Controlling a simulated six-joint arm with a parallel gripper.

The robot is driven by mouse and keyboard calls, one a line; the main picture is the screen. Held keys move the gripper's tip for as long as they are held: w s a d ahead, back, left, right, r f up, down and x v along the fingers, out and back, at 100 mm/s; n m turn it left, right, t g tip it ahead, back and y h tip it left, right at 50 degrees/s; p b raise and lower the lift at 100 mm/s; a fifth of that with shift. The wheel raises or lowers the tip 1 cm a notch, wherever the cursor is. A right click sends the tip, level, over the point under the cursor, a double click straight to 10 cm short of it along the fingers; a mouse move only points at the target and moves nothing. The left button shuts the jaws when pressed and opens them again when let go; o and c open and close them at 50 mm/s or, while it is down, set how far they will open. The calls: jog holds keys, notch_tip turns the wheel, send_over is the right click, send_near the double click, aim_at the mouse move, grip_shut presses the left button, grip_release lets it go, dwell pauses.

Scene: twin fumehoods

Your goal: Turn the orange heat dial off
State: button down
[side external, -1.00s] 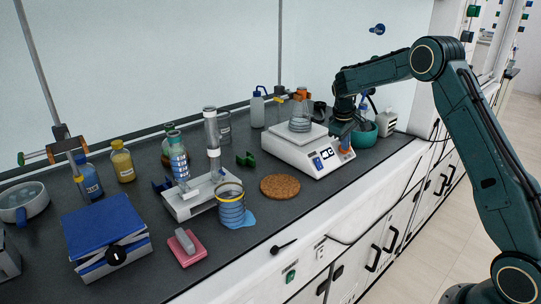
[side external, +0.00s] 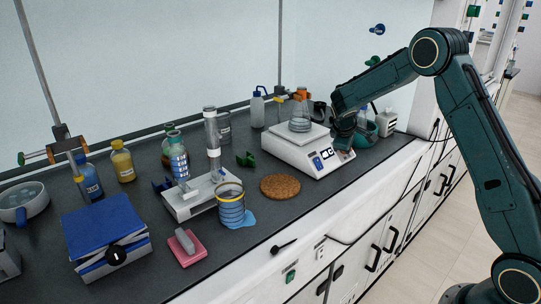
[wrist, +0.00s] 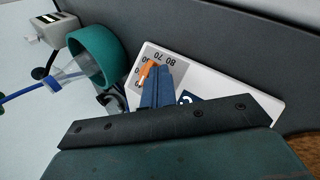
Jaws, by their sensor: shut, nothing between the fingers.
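The orange heat dial (wrist: 147,73) shows in the wrist view, on the hotplate's (wrist: 235,92) numbered scale, partly covered by my fingers. My gripper (wrist: 160,70) is shut and empty, its fingertips right beside the dial; I cannot tell whether they touch it. In the side view the white hotplate (side external: 284,149) stands near the right end of the bench with a flask (side external: 299,118) on it. My gripper (side external: 344,144) is at its right front corner and hides the dial there. The hotplate's display (side external: 327,154) is lit.
A teal bowl (side external: 369,133) with a blue-tipped bottle stands close to the right of my gripper. A cork mat (side external: 281,187) lies left of the hotplate. A beaker (side external: 230,207), stand and other glassware fill the left. The bench's front edge is close by.

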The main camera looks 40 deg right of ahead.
jog(key=shift+s+d+f, duration=0.2)
jog(key=shift+s+f, duration=0.25)
jog(key=shift+f, duration=0.05)
jog(key=shift+r, duration=0.15)
dwell(0.3)
jog(key=shift+w+a+r, duration=0.1)
jog(key=shift+w+r, duration=0.1)
jog(key=shift+r, duration=0.65)
jog(key=shift+a, duration=0.1)
